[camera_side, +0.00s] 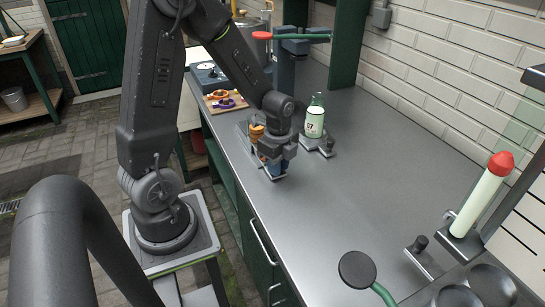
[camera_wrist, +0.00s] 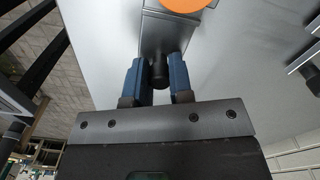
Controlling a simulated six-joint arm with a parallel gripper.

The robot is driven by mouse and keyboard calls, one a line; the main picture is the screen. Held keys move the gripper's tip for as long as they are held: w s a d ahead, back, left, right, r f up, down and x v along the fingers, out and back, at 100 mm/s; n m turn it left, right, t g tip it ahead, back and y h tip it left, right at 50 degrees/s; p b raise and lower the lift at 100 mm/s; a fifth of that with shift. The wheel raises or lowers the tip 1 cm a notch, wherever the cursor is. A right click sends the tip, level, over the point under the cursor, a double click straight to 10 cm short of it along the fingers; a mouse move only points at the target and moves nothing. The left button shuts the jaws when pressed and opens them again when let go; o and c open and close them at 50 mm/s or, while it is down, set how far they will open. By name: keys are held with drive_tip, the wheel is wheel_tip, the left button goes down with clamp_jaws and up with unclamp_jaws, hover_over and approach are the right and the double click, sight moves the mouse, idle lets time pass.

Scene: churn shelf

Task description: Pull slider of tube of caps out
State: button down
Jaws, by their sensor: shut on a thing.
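The tube of caps shows as a stack of orange caps (camera_side: 257,131) partly behind my gripper in the side view. In the wrist view one orange cap (camera_wrist: 184,4) shows at the top edge. The slider is a grey metal block (camera_wrist: 166,32) with a black knob (camera_wrist: 159,76). My gripper (camera_wrist: 159,82) has its two blue fingers shut on the black knob, one on each side. In the side view my gripper (camera_side: 274,167) is low over the counter and hides most of the slider and tube base.
A green bottle (camera_side: 314,118) stands just right of my gripper. A pale tube with a red tip (camera_side: 483,195) stands at the right, with another black knob (camera_side: 418,243) near it. A board with rings (camera_side: 224,101) lies behind. The counter (camera_side: 345,190) is clear in the middle.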

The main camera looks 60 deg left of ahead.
drive_tip(key=c, duration=1)
unclamp_jaws()
wheel_tip(320, 180, up, 14)
drive_tip(key=shift+f, duration=0.1)
drive_tip(key=s+d+r+n+t, duration=0.2)
drive_tip(key=s+d+n, duration=0.1)
drive_tip(key=d+n, duration=0.1)
drive_tip(key=s+d+r+n+t, duration=0.1)
drive_tip(key=s+d+r+n, duration=0.1)
drive_tip(key=s+d+n, duration=0.1)
drive_tip(key=s+d+r+n+t, duration=0.1)
drive_tip(key=s+d+n+t, duration=0.1)
drive_tip(key=d+n, duration=0.3)
drive_tip(key=shift+s+d+r+n+t, duration=0.15)
drive_tip(key=shift+s+r+n, duration=0.05)
drive_tip(key=shift+s+n, duration=0.25)
drive_tip(key=shift+s+d+r+n+t, duration=0.15)
drive_tip(key=shift+s+r+n, duration=0.05)
drive_tip(key=shift+s+n, duration=0.2)
